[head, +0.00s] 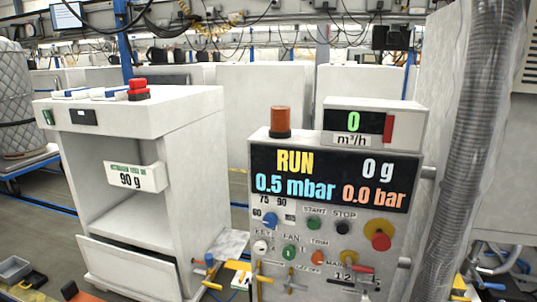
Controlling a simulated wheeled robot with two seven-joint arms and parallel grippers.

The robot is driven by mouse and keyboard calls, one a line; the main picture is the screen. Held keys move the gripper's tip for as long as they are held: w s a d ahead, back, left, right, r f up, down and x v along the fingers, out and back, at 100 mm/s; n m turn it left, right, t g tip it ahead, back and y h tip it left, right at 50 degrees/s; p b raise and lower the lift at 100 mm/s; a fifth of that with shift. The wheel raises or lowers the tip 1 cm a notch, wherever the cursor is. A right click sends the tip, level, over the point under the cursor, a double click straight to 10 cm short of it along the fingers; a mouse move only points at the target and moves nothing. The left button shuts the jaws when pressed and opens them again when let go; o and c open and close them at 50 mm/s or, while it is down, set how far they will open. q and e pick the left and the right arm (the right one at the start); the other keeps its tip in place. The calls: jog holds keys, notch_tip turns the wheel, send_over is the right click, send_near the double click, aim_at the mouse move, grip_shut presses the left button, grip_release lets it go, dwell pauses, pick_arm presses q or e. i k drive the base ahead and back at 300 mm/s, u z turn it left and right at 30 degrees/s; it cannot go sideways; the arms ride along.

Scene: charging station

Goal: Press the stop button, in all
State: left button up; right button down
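The control panel (262,213) stands upright at centre right, with a lit display (335,178) reading RUN, 0 g, 0.5 mbar and 0.0 bar. The stop button (343,228) is a small dark round button under the STOP label. The green start button (314,224) is just left of it. A larger red mushroom button (381,241) on a yellow base sits further right. Neither of my grippers shows in the head view, and nothing covers the stop button.
A white cabinet (135,118) with a 90 g readout stands at left. An orange beacon (280,120) tops the panel. A thick grey corrugated hose (468,140) runs down at right. Coloured valve handles (290,284) sit low on the panel.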

aim_at(341, 228)
jog(key=z, duration=2.25)
jog(key=k, duration=1.25)
jog(key=u, duration=2.2)
